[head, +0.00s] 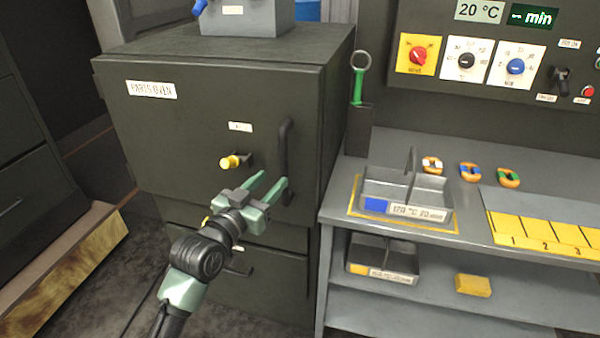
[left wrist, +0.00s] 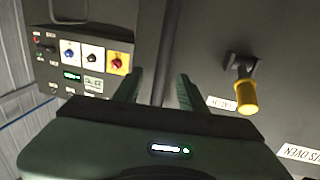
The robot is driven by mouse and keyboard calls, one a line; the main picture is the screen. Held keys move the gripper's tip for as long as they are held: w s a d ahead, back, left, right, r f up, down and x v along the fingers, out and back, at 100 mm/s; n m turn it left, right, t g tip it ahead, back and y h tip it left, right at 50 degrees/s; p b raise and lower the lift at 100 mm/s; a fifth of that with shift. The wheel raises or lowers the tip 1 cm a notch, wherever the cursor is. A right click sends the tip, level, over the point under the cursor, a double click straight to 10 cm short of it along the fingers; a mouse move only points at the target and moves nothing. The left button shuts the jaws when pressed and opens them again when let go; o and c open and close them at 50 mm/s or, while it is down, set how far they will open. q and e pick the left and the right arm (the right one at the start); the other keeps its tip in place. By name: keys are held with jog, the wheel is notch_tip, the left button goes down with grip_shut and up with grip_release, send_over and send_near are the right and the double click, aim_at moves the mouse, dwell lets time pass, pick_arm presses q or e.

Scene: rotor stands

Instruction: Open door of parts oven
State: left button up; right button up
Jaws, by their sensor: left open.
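The parts oven (head: 190,110) is a dark cabinet with a "PARTS OVEN" label; its door is shut. A vertical dark bar handle (head: 285,150) is on the door's right side. A yellow-tipped latch (head: 231,161) sticks out left of the handle; it also shows in the left wrist view (left wrist: 243,97). My left gripper (head: 275,177) is open in front of the door, its fingertips close to the handle's lower part. I cannot tell whether they touch it. In the left wrist view the fingers (left wrist: 160,88) are apart, pointing at the door's edge region. My right gripper is not in view.
A grey bench (head: 550,165) right of the oven holds a metal tray (head: 375,185), several coloured rings and a numbered yellow stand (head: 535,232). A lower drawer (head: 270,280) is below the door. A wooden-edged cabinet (head: 60,270) stands left. Floor is free before the oven.

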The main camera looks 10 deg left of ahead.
aim_at(281, 167)
pick_arm(q)
jog(key=p+x, duration=0.1)
jog(key=x, duration=0.5)
jog(key=shift+w+r, duration=0.2)
jog(key=shift+w, duration=0.6)
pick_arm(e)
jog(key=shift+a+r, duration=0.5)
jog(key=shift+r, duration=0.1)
pick_arm(q)
jog(key=shift+c, duration=0.2)
grip_shut()
jog(key=shift+f, duration=0.1)
